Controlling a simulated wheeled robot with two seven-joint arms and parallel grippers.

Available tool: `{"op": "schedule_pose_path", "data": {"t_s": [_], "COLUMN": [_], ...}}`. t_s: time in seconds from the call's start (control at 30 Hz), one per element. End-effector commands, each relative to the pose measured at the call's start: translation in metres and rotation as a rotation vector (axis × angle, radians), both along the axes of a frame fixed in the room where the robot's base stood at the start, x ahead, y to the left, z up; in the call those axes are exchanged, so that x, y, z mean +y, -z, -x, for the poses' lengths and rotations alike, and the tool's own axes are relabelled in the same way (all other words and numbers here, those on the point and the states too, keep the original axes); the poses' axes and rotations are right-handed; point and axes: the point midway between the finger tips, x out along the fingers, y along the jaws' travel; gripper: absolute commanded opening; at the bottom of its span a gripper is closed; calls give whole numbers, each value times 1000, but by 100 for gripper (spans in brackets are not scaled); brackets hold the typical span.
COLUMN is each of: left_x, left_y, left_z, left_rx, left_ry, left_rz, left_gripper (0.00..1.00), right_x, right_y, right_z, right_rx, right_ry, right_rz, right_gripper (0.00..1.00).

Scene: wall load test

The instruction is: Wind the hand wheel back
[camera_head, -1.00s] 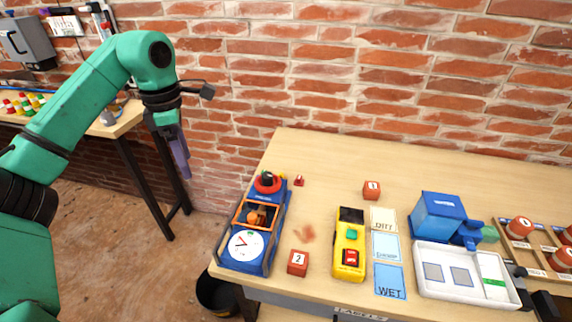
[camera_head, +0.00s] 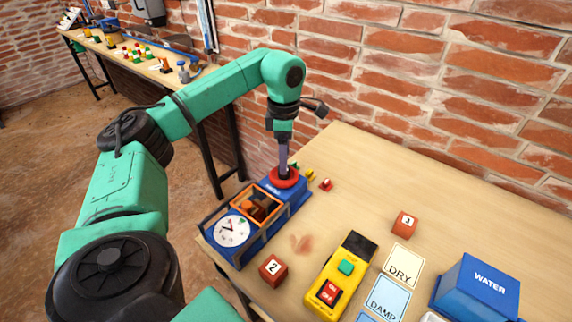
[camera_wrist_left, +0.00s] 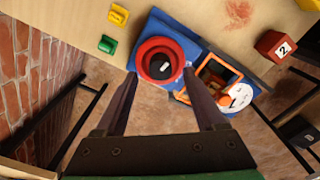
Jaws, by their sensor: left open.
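The hand wheel (camera_head: 293,181) is a red ring with a dark hub, on the far end of a blue device (camera_head: 278,219). The device also has an orange-framed opening (camera_head: 257,203) and a white dial (camera_head: 232,231) with a red hand. My left gripper (camera_head: 283,168) points down at the wheel. In the left wrist view its open fingers (camera_wrist_left: 159,77) reach toward the two sides of the wheel (camera_wrist_left: 144,58). I cannot tell whether they touch it. The right gripper is out of view.
A yellow meter (camera_head: 341,275), a red block marked 2 (camera_head: 273,270), a block marked 3 (camera_head: 404,224), DRY and DAMP cards (camera_head: 403,264) and a blue WATER box (camera_head: 477,287) stand to the right. Small yellow and green pieces (camera_wrist_left: 108,44) lie beside the wheel. The brick wall is close behind.

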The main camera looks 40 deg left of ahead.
Motion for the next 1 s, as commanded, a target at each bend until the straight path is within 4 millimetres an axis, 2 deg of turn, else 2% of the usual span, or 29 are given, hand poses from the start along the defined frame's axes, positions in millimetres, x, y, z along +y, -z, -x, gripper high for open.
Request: {"op": "schedule_pose_path", "data": {"t_s": [0.1, 0.2, 0.47, 0.6, 0.63, 0.67, 1.0], "left_x": [0, 0, 0, 0, 0, 0, 0], "left_y": [21, 31, 33, 33, 33, 33, 33], "left_z": [1, 0, 0, 0, 0, 0, 0], "left_rx": [1, 0, -1, -1, -1, -1, 0], "left_ry": [-1, 0, 0, 0, 0, 0, -32], "left_rz": [0, 0, 0, 0, 0, 0, 0], "left_gripper": [72, 72, 72, 18, 7, 0, 0], "right_x": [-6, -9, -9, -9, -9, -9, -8], "right_y": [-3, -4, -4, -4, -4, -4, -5], "right_z": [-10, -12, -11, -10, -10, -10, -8], "right_rx": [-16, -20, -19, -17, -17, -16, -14], "right_ry": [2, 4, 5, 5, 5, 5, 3], "right_rz": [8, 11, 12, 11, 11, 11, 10], "right_gripper": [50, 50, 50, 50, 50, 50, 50]}}
